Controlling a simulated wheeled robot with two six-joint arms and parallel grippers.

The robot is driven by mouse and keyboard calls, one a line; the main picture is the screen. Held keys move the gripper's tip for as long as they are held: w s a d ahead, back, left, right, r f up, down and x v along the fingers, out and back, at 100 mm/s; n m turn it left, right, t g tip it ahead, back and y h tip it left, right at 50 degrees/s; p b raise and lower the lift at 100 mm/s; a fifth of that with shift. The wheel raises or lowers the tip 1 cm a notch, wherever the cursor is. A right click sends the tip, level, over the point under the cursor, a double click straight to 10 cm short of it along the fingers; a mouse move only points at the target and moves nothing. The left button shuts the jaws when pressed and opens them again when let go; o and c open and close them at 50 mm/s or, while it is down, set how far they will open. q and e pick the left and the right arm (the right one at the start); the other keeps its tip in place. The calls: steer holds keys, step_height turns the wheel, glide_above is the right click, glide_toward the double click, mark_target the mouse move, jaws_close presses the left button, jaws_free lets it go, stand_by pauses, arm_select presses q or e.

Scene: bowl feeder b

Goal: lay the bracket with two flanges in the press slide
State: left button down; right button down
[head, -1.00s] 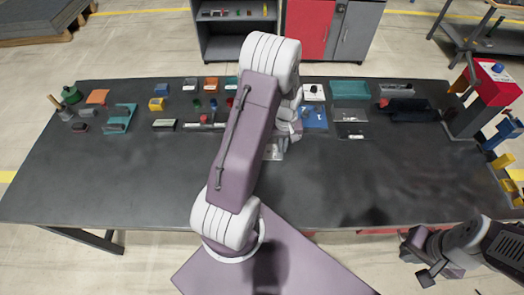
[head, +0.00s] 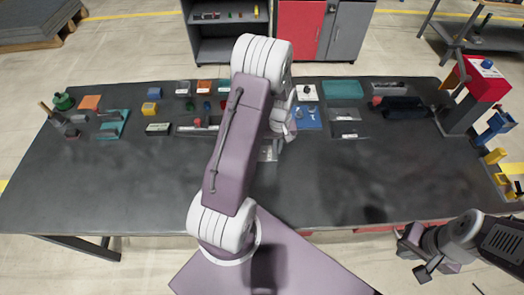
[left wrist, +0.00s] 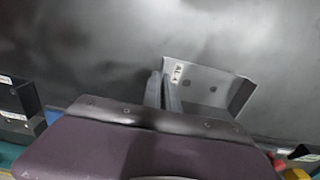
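A grey metal bracket (left wrist: 215,88), marked with small lettering, shows in the left wrist view, with one upright flange at its right end. Its left end is partly behind the fingers of my left gripper (left wrist: 163,90), which stand close together with a narrow gap. Whether they grip the left flange is unclear. In the head view, part of the bracket (head: 268,151) shows beside my left arm, which hides most of that gripper. My right gripper (head: 415,257) is open and empty off the front right edge. A red and grey press-like machine (head: 478,80) stands at the right; I cannot make out its slide.
The dark table (head: 120,190) is clear at front left and right of centre. Small parts and trays line its back, including a teal tray (head: 342,89), a blue tray (head: 308,118) and a dark fixture (head: 403,107). Yellow bins (head: 495,156) sit at the right edge.

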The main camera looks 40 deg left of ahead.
arm_select(q)
steer(key=shift+r, duration=0.1)
steer(key=r, duration=0.4)
steer(key=shift+w+d+r, duration=0.15)
steer(key=shift+d+r, duration=0.05)
steer(key=shift+d, duration=0.15)
steer(key=d+r, duration=0.6)
steer(key=d, duration=0.5)
steer(key=shift+r, duration=0.2)
